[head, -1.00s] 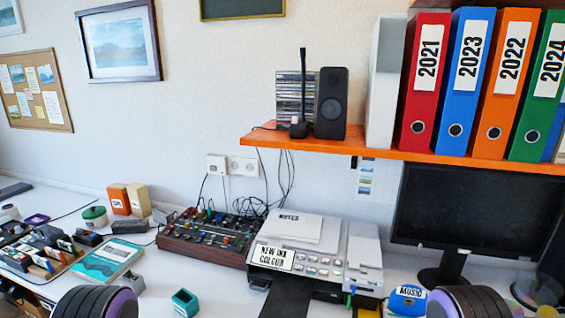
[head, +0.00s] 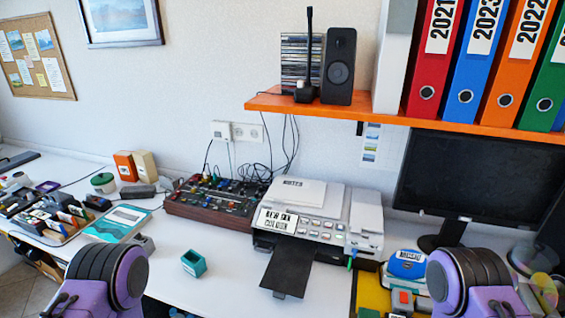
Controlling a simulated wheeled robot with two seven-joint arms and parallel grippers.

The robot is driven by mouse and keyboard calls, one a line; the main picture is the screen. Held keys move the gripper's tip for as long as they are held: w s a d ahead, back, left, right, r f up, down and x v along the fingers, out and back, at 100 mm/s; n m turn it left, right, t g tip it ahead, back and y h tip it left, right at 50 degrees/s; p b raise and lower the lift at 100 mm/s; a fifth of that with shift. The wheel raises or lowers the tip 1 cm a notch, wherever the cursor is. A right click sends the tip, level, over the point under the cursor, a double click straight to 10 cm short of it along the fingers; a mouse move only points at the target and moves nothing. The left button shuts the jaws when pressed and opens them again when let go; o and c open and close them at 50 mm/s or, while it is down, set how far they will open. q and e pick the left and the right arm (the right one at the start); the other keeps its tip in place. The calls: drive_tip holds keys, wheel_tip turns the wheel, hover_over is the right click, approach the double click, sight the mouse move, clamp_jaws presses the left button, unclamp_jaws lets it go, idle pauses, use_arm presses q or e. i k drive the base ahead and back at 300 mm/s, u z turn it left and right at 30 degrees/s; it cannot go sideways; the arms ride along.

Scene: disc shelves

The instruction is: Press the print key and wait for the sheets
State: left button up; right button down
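The printer (head: 366,222) stands on the white desk in the head view, below the orange shelf. A panel of several small light keys (head: 312,228) runs along its front, beside a label reading "NEW INK COLOUR" (head: 278,221). I cannot read which key is the print key. A dark output tray (head: 288,273) sticks out from the front, and no sheets show on it. A pad marked "NOTES" (head: 296,191) lies on top. Purple and black parts of my arms show at both lower corners. Neither gripper is in view.
A teal cup (head: 194,263) stands on the desk left of the tray, with bare desk around it. A mixer (head: 212,207) sits left of the printer. A blue object (head: 407,264) and a monitor (head: 470,185) are at right. The shelf (head: 300,108) overhangs behind.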

sight(325, 235)
drive_tip(key=u, duration=0.55)
drive_tip(key=k, duration=1.25)
drive_tip(key=z, duration=0.35)
drive_tip(key=i, duration=0.85)
drive_tip(key=z, duration=0.2)
